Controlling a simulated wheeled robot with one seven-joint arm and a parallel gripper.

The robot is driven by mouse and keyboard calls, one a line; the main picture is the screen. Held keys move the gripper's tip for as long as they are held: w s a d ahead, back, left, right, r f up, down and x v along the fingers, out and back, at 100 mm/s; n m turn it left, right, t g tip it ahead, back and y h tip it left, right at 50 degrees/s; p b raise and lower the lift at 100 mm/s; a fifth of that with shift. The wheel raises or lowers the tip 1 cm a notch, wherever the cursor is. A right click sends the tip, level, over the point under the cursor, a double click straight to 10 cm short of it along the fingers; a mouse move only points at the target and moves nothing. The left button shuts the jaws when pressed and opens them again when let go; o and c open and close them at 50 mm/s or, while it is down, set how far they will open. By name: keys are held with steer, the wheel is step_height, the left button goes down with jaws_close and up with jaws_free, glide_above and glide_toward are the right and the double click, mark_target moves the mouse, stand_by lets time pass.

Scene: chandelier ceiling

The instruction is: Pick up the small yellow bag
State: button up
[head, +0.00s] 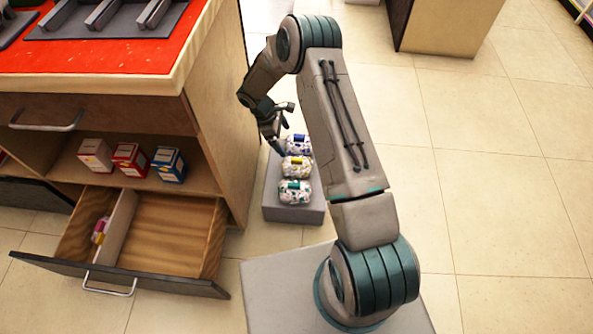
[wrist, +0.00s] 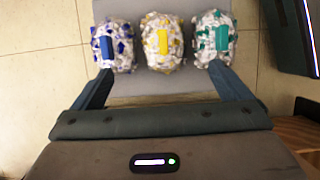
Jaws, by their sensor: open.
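The small yellow bag (head: 297,168) is a white pack with yellow patches and a yellow label. It lies in the middle of a row of three on a low grey block, between a blue-marked bag (head: 298,144) and a green-marked bag (head: 295,192). In the wrist view the yellow bag (wrist: 163,41) is at top centre, just beyond my open fingers (wrist: 164,82). One finger points toward the blue side and the other toward the green side. My gripper (head: 284,128) is open and empty by the row in the head view. I cannot tell its exact height above the bags.
The grey block (head: 292,214) stands beside a wooden cabinet (head: 215,110) with a red top. Its open drawer (head: 160,240) holds a small pink and yellow item. Several boxes (head: 130,160) stand on the shelf above. The tiled floor at right is clear.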

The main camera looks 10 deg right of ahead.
mark_target(296, 158)
steer(key=b+x, duration=0.2)
steer(key=x, duration=0.6)
steer(key=shift+f, duration=0.1)
steer(key=shift+a+b+x, duration=0.15)
steer(key=shift+b+x, duration=0.65)
steer(key=shift+x, duration=0.55)
steer(key=shift+a+b+x, duration=0.1)
steer(key=shift+b+x, duration=0.65)
steer(key=shift+x, duration=0.6)
steer(key=shift+s, duration=0.15)
steer(key=c, duration=1.3)
steer(key=shift+c, duration=0.2)
